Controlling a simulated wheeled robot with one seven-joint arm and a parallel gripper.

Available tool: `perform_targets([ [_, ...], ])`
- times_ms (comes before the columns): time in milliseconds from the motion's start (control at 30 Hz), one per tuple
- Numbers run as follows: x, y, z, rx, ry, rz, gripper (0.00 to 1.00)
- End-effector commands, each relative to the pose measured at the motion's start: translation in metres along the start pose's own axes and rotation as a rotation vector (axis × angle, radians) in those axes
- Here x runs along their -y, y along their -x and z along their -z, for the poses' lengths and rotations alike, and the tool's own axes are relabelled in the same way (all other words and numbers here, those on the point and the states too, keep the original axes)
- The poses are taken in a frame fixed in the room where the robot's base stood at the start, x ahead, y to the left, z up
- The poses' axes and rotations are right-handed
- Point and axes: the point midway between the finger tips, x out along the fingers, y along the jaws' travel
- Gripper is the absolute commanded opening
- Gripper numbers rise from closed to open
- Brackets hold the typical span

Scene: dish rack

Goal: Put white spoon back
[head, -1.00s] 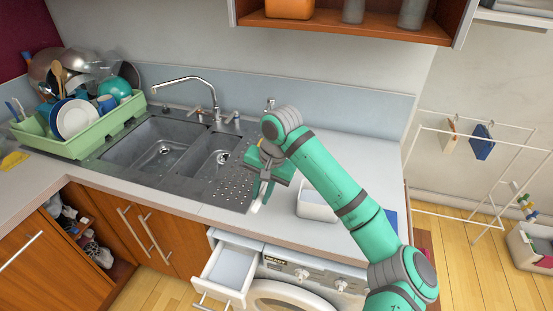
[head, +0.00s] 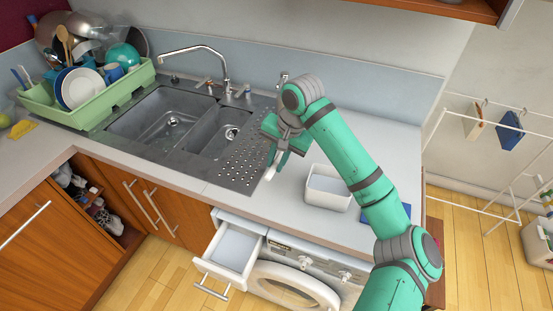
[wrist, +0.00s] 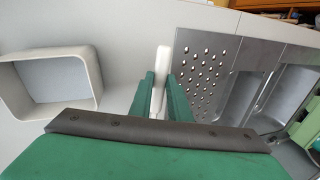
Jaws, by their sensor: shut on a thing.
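My gripper (head: 279,152) is shut on a white spoon (head: 270,173) and holds it over the counter, by the right edge of the sink's drainboard. In the head view only a white end shows below the fingers. In the wrist view the white spoon (wrist: 161,75) stands between the two green fingers (wrist: 160,98); its lower part is hidden by them. A white open box (head: 328,190) stands on the counter to the right of the gripper and looks empty; it shows at left in the wrist view (wrist: 88,62).
A green dish rack (head: 92,115) full of plates and bowls stands left of the double sink (head: 160,113). A drawer (head: 230,247) is open below the counter, beside the washing machine (head: 290,284). A blue item (head: 372,214) lies right of the box. A drying rack (head: 490,150) stands far right.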

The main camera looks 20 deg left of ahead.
Motion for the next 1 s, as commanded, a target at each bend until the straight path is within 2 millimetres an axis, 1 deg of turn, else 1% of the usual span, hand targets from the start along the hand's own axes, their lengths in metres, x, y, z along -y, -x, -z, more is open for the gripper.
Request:
perform_targets([
  [200, -0.004, -0.019, -0.001, 0.003, 0.001, 0.001, 0.0],
  [600, -0.012, -0.049, -0.001, 0.001, 0.001, 0.001, 0.0],
  [800, -0.014, -0.057, -0.001, 0.001, 0.001, 0.001, 0.0],
  [1000, -0.014, -0.059, -0.001, 0.0, 0.001, 0.0, 0.0],
])
